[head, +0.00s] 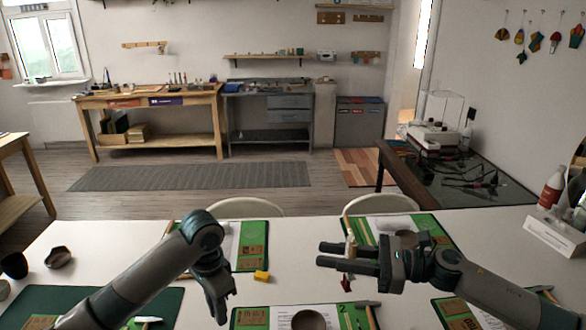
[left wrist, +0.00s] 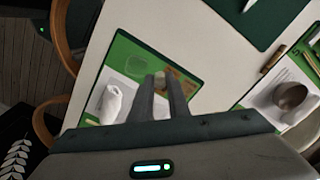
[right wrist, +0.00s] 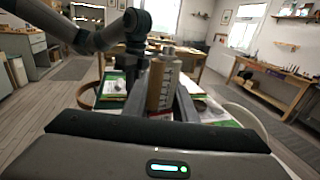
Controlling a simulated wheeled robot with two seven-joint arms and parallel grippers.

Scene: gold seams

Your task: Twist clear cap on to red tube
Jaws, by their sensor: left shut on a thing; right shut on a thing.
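My right gripper (head: 335,257) is shut on a slim upright tube (head: 350,245) above the white table. The tube is pale, with a reddish lower end. My left gripper (head: 222,312) hangs lower on the left, fingers pointing down, apart from the tube. In the left wrist view its fingers (left wrist: 161,82) are close together, with something small and pale between the tips. I cannot make out clearly whether this is the clear cap.
The white table (head: 285,260) holds green mats (head: 250,240) with papers, a yellow block (head: 262,276), a bowl (head: 308,320) and a dark cup (head: 14,265). Chairs stand behind the table.

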